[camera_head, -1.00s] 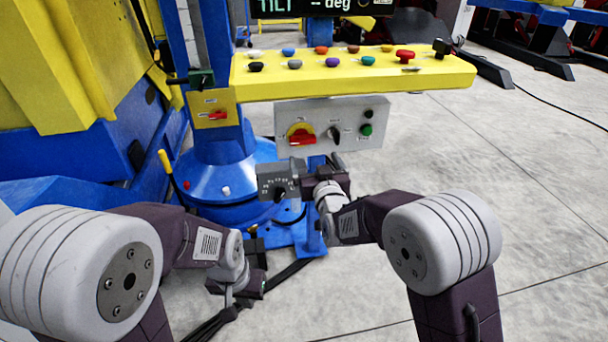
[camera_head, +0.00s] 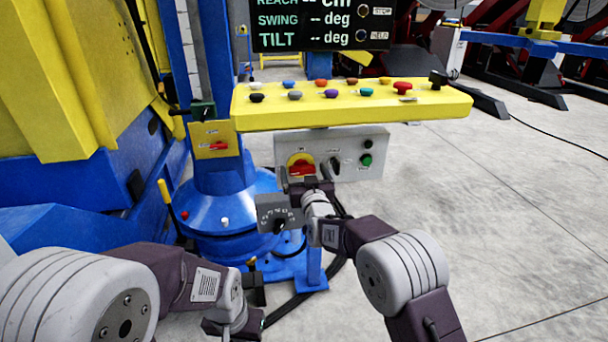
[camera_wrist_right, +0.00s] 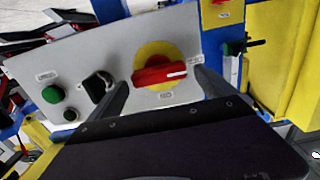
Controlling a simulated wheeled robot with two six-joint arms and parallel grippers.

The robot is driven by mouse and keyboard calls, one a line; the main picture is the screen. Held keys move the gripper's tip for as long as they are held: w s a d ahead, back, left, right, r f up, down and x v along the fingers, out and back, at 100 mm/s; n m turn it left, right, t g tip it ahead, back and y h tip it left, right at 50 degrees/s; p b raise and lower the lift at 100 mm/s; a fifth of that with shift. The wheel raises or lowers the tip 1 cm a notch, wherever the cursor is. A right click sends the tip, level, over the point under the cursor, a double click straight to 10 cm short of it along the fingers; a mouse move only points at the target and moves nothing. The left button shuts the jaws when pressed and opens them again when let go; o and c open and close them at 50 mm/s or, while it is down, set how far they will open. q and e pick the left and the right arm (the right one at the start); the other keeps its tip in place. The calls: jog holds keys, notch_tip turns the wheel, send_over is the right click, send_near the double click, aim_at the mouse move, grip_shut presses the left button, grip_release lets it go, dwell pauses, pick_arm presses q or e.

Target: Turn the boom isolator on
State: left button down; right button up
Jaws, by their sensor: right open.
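A red rotary handle on a yellow disc (camera_head: 300,160) is on the grey panel under the yellow console; its lettering is too small to read. In the right wrist view the red handle (camera_wrist_right: 160,74) lies about crosswise, its white mark toward the right. My right gripper (camera_head: 306,184) is open in front of it, overlapping its lower part in the head view. In the wrist view its fingers stand on both sides of the handle; contact cannot be told. My left gripper (camera_head: 245,320) is low at the bottom, its jaws unclear.
Beside the handle are a black selector (camera_head: 335,166) and a green button (camera_head: 366,160). Another red switch (camera_head: 218,146) is on a yellow plate on the blue column. A grey dial box (camera_head: 279,213) stands close below my right gripper. The console (camera_head: 430,107) overhangs the panel.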

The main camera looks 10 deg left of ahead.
jog(key=shift+c, duration=0.3)
jog(key=c, duration=1.3)
